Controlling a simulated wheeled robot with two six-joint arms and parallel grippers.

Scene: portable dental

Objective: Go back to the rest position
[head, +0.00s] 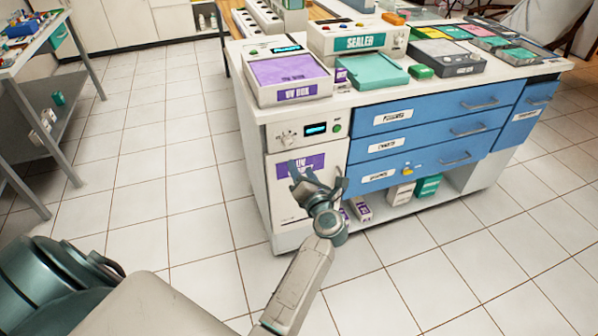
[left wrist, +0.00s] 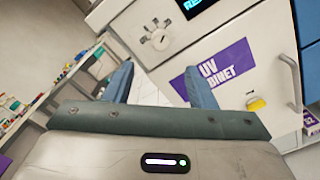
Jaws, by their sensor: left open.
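My left gripper (head: 318,176) is open, with its two fingers spread apart and nothing visible between them. In the head view it appears in front of the white UV cabinet door with its purple label (head: 299,165). In the left wrist view the open fingers (left wrist: 160,82) point toward the cabinet front, and the purple label (left wrist: 222,72) shows beyond the right finger. I cannot tell the exact gap between the fingers and the door. My right gripper is not in view.
The white counter unit (head: 296,240) has blue drawers (head: 430,122). On top stand a UV box (head: 289,73), a sealer (head: 357,38) and several trays. A metal shelf table (head: 38,50) stands at the left. The tiled floor (head: 165,180) between them is clear.

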